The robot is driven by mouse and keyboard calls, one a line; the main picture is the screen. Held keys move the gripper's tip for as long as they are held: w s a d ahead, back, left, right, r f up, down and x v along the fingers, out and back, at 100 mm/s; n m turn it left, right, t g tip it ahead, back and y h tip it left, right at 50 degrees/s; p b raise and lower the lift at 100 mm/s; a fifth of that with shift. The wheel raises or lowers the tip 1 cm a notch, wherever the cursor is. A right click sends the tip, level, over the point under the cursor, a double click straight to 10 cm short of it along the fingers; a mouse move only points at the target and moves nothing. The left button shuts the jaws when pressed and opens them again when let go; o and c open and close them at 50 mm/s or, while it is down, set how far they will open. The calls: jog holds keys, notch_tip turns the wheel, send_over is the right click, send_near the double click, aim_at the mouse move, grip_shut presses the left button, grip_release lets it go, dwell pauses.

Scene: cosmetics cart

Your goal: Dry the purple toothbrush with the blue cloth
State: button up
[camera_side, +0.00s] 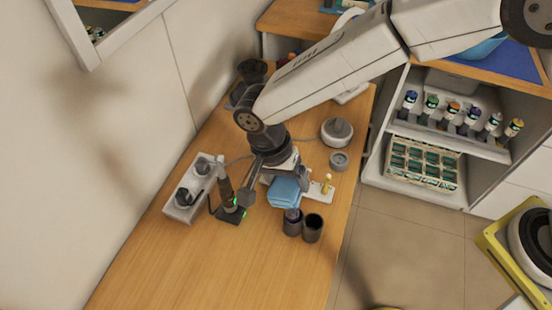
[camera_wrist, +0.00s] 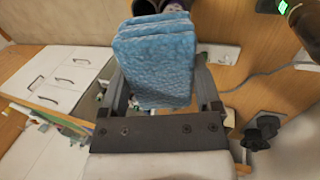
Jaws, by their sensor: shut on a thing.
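My gripper (camera_side: 283,179) is shut on a folded blue cloth (camera_side: 285,192). In the wrist view the cloth (camera_wrist: 156,62) fills the space between the fingers. Two dark cups stand close under and in front of it on the wooden table, a left cup (camera_side: 292,226) and a right cup (camera_side: 313,229). A small purplish patch (camera_side: 293,214) shows at the left cup's mouth, just below the cloth. It may be part of the purple toothbrush, but I cannot make out its shape or whether the cloth touches it.
A dark upright device with green lights (camera_side: 232,212) stands left of the gripper, beside a pale tray (camera_side: 182,199) with dark items. A round white lidded pot (camera_side: 337,131) and a small grey jar (camera_side: 339,160) stand behind right. The front of the table is clear.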

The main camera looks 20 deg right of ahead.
jog(key=shift+s+d+f, duration=0.1)
jog(key=shift+s+d, duration=0.3)
jog(key=shift+s, duration=0.05)
jog(key=shift+s+d, duration=0.4)
jog(key=shift+d, duration=0.05)
jog(key=shift+w+a+r, duration=0.2)
jog(key=shift+w+a, duration=0.25)
jog(key=shift+w+a, duration=0.1)
jog(key=shift+w+a+f, duration=0.1)
jog(key=shift+w+a, duration=0.25)
jog(key=shift+s, duration=0.1)
